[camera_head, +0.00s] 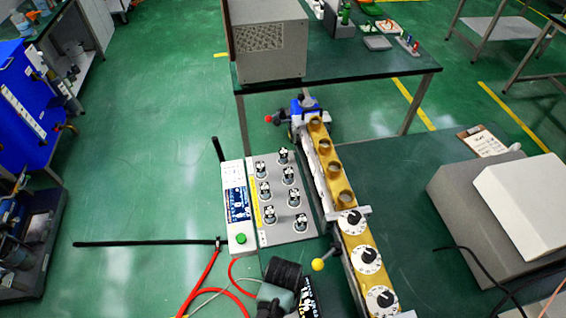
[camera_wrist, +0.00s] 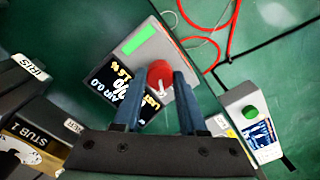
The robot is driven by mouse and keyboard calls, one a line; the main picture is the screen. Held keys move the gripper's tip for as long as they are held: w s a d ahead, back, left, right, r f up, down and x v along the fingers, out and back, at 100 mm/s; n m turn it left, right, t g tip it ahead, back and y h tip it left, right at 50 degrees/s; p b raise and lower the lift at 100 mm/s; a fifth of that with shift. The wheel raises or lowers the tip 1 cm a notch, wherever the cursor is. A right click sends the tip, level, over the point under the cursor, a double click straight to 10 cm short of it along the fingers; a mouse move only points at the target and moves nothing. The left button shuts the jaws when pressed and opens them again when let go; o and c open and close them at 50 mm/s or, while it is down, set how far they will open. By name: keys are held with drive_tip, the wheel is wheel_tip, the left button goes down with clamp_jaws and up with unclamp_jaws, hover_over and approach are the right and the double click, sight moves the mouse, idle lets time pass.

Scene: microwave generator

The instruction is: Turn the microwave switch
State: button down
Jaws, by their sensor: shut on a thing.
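In the wrist view a red round knob (camera_wrist: 159,70) with a pale pointer sits on a grey box (camera_wrist: 178,92). The box has a green label and a black display (camera_wrist: 118,86) with white and yellow text. My gripper (camera_wrist: 159,82) is shut on the red knob, one finger on each side of it. In the head view the box's black display (camera_head: 309,297) shows at the bottom. A dark shape that appears to be my gripper (camera_head: 284,272) covers part of the box, and the knob is hidden there.
A white panel with a screen and green button (camera_head: 240,238) stands beside a grey plate of several knobs (camera_head: 285,195). A brass waveguide row with white dials (camera_head: 367,260) runs to the right. Red hoses (camera_head: 205,272) lie at left. Two grey boxes (camera_head: 530,205) stand far right.

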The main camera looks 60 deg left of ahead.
drive_tip(key=n+p, duration=0.1)
drive_tip(key=n, duration=0.4)
drive_tip(key=shift+n+p, duration=0.3)
drive_tip(key=shift+p, duration=0.1)
idle(0.3)
drive_tip(key=shift+c, duration=2.3)
unclamp_jaws()
drive_tip(key=shift+r, duration=0.15)
wheel_tip(320, 180, up, 13)
